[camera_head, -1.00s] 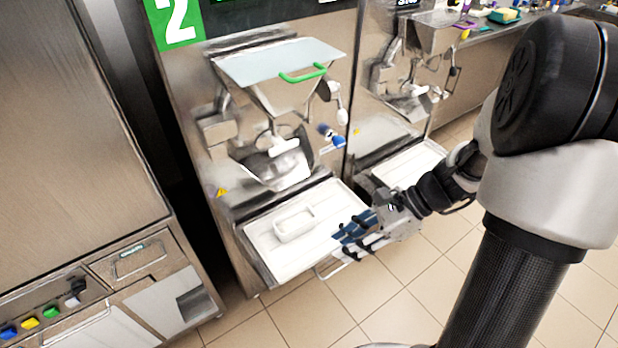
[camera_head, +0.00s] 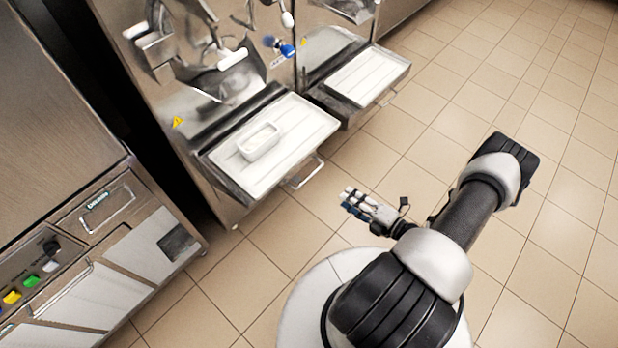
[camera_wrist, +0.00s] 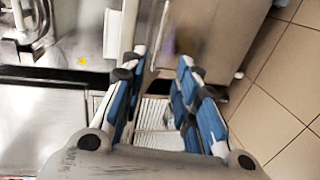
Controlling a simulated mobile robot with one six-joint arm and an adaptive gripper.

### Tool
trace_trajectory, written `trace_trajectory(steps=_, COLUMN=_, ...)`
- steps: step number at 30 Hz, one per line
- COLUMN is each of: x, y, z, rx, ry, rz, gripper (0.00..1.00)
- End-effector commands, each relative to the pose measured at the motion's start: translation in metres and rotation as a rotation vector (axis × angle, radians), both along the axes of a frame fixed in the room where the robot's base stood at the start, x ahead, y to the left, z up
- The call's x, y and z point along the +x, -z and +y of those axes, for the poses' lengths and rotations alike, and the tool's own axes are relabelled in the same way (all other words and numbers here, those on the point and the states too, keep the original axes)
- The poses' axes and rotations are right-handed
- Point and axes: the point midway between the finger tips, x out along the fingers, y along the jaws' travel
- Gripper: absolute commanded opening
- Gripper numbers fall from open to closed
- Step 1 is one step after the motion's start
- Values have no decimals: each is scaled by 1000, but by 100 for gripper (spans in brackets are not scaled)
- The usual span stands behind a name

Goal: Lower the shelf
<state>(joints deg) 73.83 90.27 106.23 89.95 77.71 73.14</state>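The shelf (camera_head: 290,150) is a white tray-topped ledge on the front of the nearer steel freezer, sticking out level, with a wire handle (camera_head: 309,172) at its front right edge. A small white container (camera_head: 259,141) stands on it. My gripper (camera_head: 350,202) is in front of the shelf and to its lower right, apart from it, above the tiled floor. In the wrist view my gripper (camera_wrist: 163,64) shows its blue-padded fingers spread with nothing held between them. A blurred white panel edge and a bar lie past the left finger there; I cannot tell exactly which part they are.
A second freezer with a similar white shelf (camera_head: 368,76) stands behind to the right. A steel cabinet with coloured buttons (camera_head: 31,282) is at the lower left. The tiled floor (camera_head: 500,100) is clear on the right.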

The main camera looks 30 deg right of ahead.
Motion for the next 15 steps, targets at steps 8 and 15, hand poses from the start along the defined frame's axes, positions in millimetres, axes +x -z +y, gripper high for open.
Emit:
trace_trajectory(steps=8, x=39, y=10, z=16, rx=-1, ry=-9, rz=0, gripper=29)
trace_trajectory(steps=15, x=88, y=21, z=35, rx=-3, ry=-11, rz=-1, gripper=29)
